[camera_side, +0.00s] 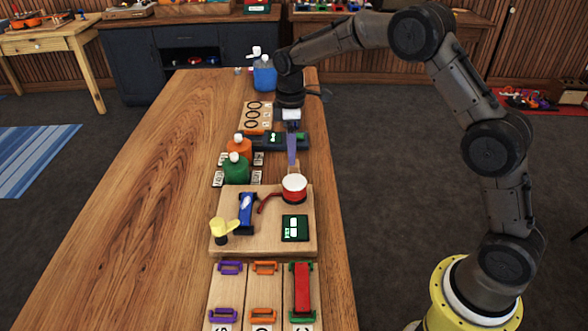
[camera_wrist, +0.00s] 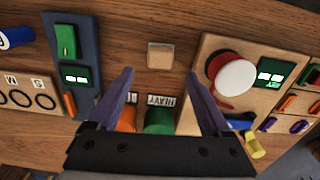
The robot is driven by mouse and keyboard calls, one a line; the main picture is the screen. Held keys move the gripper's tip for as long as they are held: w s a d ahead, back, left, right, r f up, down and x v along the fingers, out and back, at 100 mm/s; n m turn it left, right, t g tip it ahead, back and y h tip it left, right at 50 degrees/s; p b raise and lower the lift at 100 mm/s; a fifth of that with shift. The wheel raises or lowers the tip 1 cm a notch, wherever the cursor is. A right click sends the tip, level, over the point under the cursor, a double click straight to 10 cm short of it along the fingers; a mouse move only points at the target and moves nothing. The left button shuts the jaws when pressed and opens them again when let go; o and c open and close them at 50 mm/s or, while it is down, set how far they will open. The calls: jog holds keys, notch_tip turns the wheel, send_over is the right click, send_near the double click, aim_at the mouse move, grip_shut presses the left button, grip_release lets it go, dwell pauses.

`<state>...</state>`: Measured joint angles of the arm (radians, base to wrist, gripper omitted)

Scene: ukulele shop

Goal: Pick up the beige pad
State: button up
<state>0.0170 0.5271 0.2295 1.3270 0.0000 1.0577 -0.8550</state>
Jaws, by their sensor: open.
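The beige pad (camera_wrist: 160,55) is a small square block on the wooden table, ahead of the fingers in the wrist view. In the side view, a small beige patch that looks like the pad (camera_side: 294,169) shows just below the fingertips, partly hidden. My gripper (camera_wrist: 160,75) has its two purple fingers spread wide with nothing between them. In the side view my gripper (camera_side: 292,162) points down over the right part of the table. I cannot tell the exact height of the fingertips above the pad.
A board with a red-and-white round pot (camera_side: 294,187) and a green display (camera_side: 295,228) lies nearer the side camera. A dark panel (camera_side: 258,140) stands behind the pad. Orange (camera_side: 238,146) and green (camera_side: 236,168) bottles stand left. The table's left half is clear.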

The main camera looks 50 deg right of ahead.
aim_at(294, 169)
jog(key=shift+s+d+f, duration=0.1)
jog(key=shift+s+f, duration=0.05)
jog(key=shift+f, duration=2.9)
grip_shut()
